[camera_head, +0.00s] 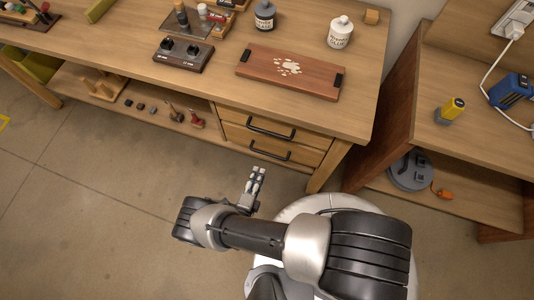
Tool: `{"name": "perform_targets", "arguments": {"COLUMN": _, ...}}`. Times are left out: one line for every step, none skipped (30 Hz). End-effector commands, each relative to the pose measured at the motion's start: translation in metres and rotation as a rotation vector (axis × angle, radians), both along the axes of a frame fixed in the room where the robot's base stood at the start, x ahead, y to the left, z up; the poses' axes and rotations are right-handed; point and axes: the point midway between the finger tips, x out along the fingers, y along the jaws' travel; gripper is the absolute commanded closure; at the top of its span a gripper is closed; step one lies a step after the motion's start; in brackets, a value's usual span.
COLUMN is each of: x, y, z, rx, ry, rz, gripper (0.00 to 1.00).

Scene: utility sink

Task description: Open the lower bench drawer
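The wooden bench (362,122) has two drawers under its right end, one above the other, each with a black bar handle. The upper drawer (235,116) and the lower drawer (306,156) both look closed. The lower drawer's handle (270,152) is in clear view. My gripper (257,172) is just in front of and below the lower handle in the picture, with its fingers pointing up toward the drawers. It appears apart from the handle. The fingers look close together, but the gap between them is too small to judge. I see nothing held.
A low shelf (140,115) with small tools lies left of the drawers. A wooden tray (300,75) and jars stand on the bench top. A second shelf unit (465,140) stands at the right. The floor (110,200) at left is clear.

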Motion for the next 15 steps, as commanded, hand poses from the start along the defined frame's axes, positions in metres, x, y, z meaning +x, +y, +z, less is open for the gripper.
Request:
{"name": "perform_targets", "arguments": {"x": 0.010, "y": -0.006, "z": -0.003, "rx": 0.000, "ry": 0.000, "rz": -0.007, "gripper": 0.69}}
{"name": "perform_targets", "arguments": {"x": 0.015, "y": -0.008, "z": -0.004, "rx": 0.000, "ry": 0.000, "rz": -0.009, "gripper": 0.69}}
{"name": "perform_targets", "arguments": {"x": 0.022, "y": -0.010, "z": -0.006, "rx": 0.000, "ry": 0.000, "rz": -0.009, "gripper": 0.69}}
{"name": "perform_targets", "arguments": {"x": 0.027, "y": -0.012, "z": -0.007, "rx": 0.001, "ry": 0.001, "rz": -0.008, "gripper": 0.69}}
{"name": "perform_targets", "arguments": {"x": 0.033, "y": -0.014, "z": -0.009, "rx": 0.001, "ry": 0.001, "rz": -0.008, "gripper": 0.69}}
{"name": "perform_targets", "arguments": {"x": 0.040, "y": -0.016, "z": -0.010, "rx": 0.001, "ry": 0.000, "rz": -0.008, "gripper": 0.69}}
{"name": "perform_targets", "arguments": {"x": 0.046, "y": -0.019, "z": -0.011, "rx": 0.001, "ry": 0.000, "rz": -0.009, "gripper": 0.69}}
{"name": "perform_targets", "arguments": {"x": 0.051, "y": -0.020, "z": -0.012, "rx": 0.001, "ry": 0.000, "rz": -0.008, "gripper": 0.69}}
{"name": "perform_targets", "arguments": {"x": 0.058, "y": -0.023, "z": -0.014, "rx": 0.002, "ry": -0.001, "rz": -0.008, "gripper": 0.69}}
{"name": "perform_targets", "arguments": {"x": 0.063, "y": -0.025, "z": -0.015, "rx": 0.003, "ry": -0.001, "rz": -0.009, "gripper": 0.69}}
{"name": "perform_targets", "arguments": {"x": 0.069, "y": -0.027, "z": -0.017, "rx": 0.004, "ry": 0.000, "rz": -0.008, "gripper": 0.69}}
{"name": "perform_targets", "arguments": {"x": 0.075, "y": -0.029, "z": -0.018, "rx": 0.003, "ry": 0.000, "rz": -0.008, "gripper": 0.69}}
{"name": "perform_targets", "arguments": {"x": 0.079, "y": -0.031, "z": -0.019, "rx": 0.001, "ry": -0.001, "rz": -0.007, "gripper": 0.69}}
{"name": "perform_targets", "arguments": {"x": 0.083, "y": -0.032, "z": -0.020, "rx": 0.002, "ry": -0.001, "rz": -0.006, "gripper": 0.69}}
{"name": "perform_targets", "arguments": {"x": 0.089, "y": -0.034, "z": -0.021, "rx": 0.002, "ry": -0.001, "rz": -0.006, "gripper": 0.69}}
